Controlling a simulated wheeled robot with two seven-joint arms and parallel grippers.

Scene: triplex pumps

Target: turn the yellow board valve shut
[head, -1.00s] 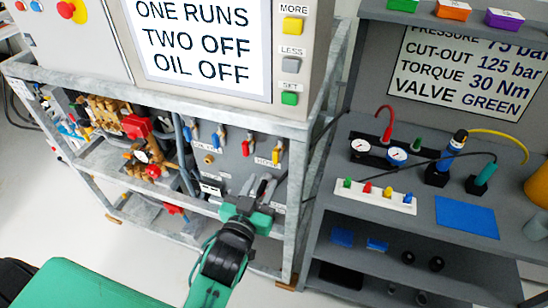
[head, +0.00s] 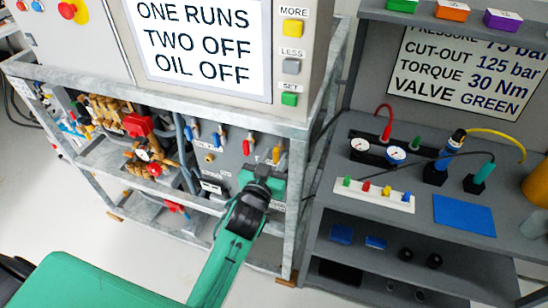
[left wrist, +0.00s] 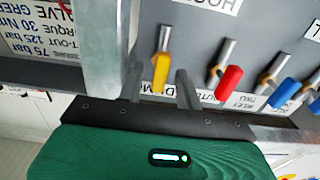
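The yellow board valve (head: 276,155) is at the right end of a row of levers on the grey board in the head view. In the left wrist view its yellow lever (left wrist: 161,72) hangs down from a metal stem, slightly tilted. My left gripper (head: 264,169) is right in front of it. In the left wrist view my left gripper (left wrist: 159,80) has its two grey fingers apart, and the lever shows between them. I cannot tell whether a finger touches it. My right gripper is not in view.
A red lever (left wrist: 230,83) and a blue lever (left wrist: 287,92) hang beside the yellow one. A galvanized frame post (head: 298,195) stands close on the right of the board. A shelf unit with gauges (head: 360,147) stands further right.

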